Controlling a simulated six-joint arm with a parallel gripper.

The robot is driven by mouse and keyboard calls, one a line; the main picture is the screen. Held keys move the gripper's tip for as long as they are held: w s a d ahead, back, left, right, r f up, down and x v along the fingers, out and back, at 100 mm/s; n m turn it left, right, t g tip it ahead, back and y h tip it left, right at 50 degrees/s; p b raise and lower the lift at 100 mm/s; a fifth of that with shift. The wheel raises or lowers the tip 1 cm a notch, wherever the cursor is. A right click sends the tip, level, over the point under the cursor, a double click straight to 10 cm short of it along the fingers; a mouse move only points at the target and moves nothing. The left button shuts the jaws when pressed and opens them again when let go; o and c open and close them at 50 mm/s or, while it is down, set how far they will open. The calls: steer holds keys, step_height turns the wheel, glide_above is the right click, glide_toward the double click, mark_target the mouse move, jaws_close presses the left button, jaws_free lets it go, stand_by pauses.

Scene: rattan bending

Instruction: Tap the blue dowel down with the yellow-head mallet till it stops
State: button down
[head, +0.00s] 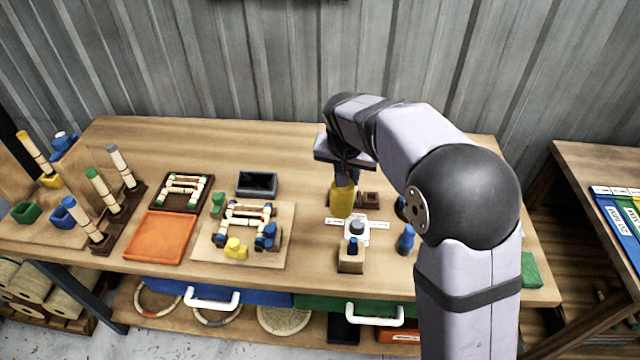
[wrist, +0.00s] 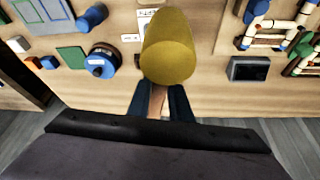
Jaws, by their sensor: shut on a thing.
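My gripper (head: 343,172) is shut on the handle of the yellow-head mallet (head: 342,199), with the head hanging below the jaws. In the wrist view, the yellow head (wrist: 168,50) fills the middle and the brown handle (wrist: 158,100) sits between my two dark fingers (wrist: 160,105). In the head view, the mallet is just behind a white plate (head: 372,231). A small wooden block (head: 350,264) in front of the plate has a dark blue peg (head: 353,243) on it, probably the blue dowel. How deep it sits is unclear. The mallet appears apart from it.
A blue upright piece (head: 406,240) stands right of the block. A rattan frame on a board (head: 215,245), an orange tray (head: 160,238) and a dark bin (head: 257,184) lie left. The bench behind the bin is clear. In the wrist view, a blue round piece (wrist: 102,60) lies left of the mallet.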

steer(key=s+d, duration=0.1)
steer(key=s+d+m, duration=0.1)
steer(key=d, duration=0.1)
steer(key=s+d+m+h, duration=0.1)
steer(key=shift+d, duration=0.35)
steer(key=shift+f, duration=0.1)
steer(key=shift+s, duration=0.1)
step_height(320, 180, down, 7)
steer(key=b, duration=0.5)
steer(key=shift+r, duration=0.2)
steer(key=shift+r+p, duration=0.9)
steer(key=shift+r, duration=0.5)
